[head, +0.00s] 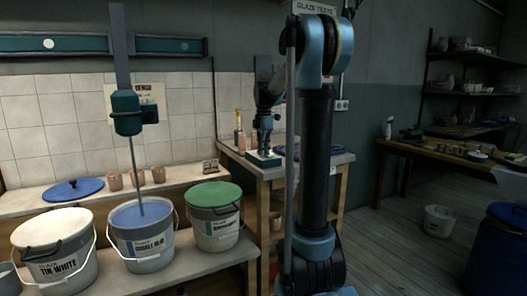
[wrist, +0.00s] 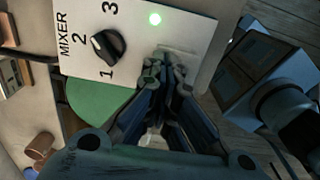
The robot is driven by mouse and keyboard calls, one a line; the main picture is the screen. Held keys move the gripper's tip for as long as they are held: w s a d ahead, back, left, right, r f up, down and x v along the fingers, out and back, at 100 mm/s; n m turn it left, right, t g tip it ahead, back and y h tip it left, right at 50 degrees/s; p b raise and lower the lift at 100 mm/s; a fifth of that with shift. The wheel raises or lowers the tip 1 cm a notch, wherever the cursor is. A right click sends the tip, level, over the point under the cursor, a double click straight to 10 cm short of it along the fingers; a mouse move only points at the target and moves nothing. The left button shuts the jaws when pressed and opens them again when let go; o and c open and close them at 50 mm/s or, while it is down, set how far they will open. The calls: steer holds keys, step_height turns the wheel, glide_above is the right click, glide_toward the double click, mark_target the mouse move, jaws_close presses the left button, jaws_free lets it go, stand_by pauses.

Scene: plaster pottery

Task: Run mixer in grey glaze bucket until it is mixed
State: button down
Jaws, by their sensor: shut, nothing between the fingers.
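The mixer (head: 127,112) hangs from a rail on the wall, its thin shaft reaching down into the blue contents of a bucket (head: 148,250) labelled in blue, apparently cobalt blue. I see no bucket of plainly grey glaze. In the wrist view a white control panel (wrist: 142,62) is marked MIXER, with a black knob (wrist: 109,45) whose pointer seems to face 2, and a lit green lamp (wrist: 155,18). My gripper (wrist: 166,76) is shut and empty, its fingertips at a pale plate on the panel; contact is unclear. In the head view my gripper (head: 264,150) is over the side table.
A white-glaze bucket (head: 56,262) labelled TIN WHITE and a green-lidded bucket (head: 214,222) flank the blue one. A blue lid (head: 73,190) and several clay cups stand on the shelf behind. A blue barrel (head: 498,255) stands at right; the floor between is mostly free.

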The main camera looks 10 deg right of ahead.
steer(key=shift+s, duration=0.15)
steer(key=shift+s+d+r, duration=0.25)
steer(key=shift+s+d, duration=0.05)
steer(key=shift+s, duration=0.3)
step_height(320, 180, up, 14)
steer(key=w, duration=0.2)
steer(key=shift+a+f, duration=0.15)
steer(key=shift+a, duration=0.25)
stand_by(0.5)
